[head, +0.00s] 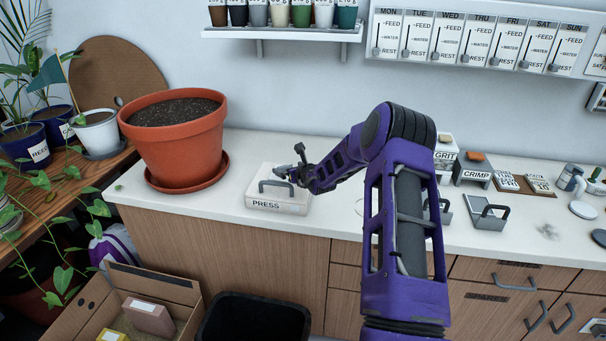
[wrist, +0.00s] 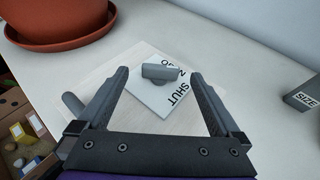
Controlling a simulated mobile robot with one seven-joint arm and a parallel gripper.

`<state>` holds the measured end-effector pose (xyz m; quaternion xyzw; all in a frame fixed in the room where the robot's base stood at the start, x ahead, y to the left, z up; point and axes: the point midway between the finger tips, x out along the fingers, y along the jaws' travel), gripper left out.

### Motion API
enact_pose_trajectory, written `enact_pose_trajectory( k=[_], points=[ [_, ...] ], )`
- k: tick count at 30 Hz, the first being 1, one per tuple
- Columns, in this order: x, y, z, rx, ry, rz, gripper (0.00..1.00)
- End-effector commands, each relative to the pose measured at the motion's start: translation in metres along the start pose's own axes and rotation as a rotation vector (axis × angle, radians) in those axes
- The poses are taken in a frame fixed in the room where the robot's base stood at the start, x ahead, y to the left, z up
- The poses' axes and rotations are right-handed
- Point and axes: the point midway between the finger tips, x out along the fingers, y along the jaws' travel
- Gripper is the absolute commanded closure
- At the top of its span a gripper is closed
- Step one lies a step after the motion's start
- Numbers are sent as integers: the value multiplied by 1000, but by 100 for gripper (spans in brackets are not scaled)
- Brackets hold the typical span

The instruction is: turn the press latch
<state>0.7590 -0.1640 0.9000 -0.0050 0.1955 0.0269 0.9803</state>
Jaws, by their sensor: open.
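The press (head: 275,203) is a low white box labelled PRESS on the counter, with a grey bar handle (head: 276,185) in front. In the wrist view, its top carries a white plate (wrist: 150,98) marked SHUT and a second word partly covered by the grey latch (wrist: 160,72). The latch is a short bar lying roughly crosswise in the picture. My gripper (head: 292,162) is open over the press. In the wrist view, its fingers (wrist: 160,78) stand to either side of the latch, apart from it and empty. My gripper hides part of the press top in the head view.
A large terracotta pot (head: 178,145) of soil on a saucer stands left of the press. A grey block marked SIZE (wrist: 303,98) is at the right in the wrist view. The counter between is clear. A shelf of cups (head: 285,30) hangs above.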

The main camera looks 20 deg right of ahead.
Motion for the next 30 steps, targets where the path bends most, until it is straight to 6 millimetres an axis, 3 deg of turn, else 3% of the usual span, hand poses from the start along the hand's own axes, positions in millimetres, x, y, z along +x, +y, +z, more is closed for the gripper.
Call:
enact_pose_trajectory(
  k=[15,21,30],
  points=[
    [-104,0,-1,-1,2,0,0],
    [-122,1,-1,0,2,1,0],
    [-124,1,-1,1,2,1,0]
  ],
)
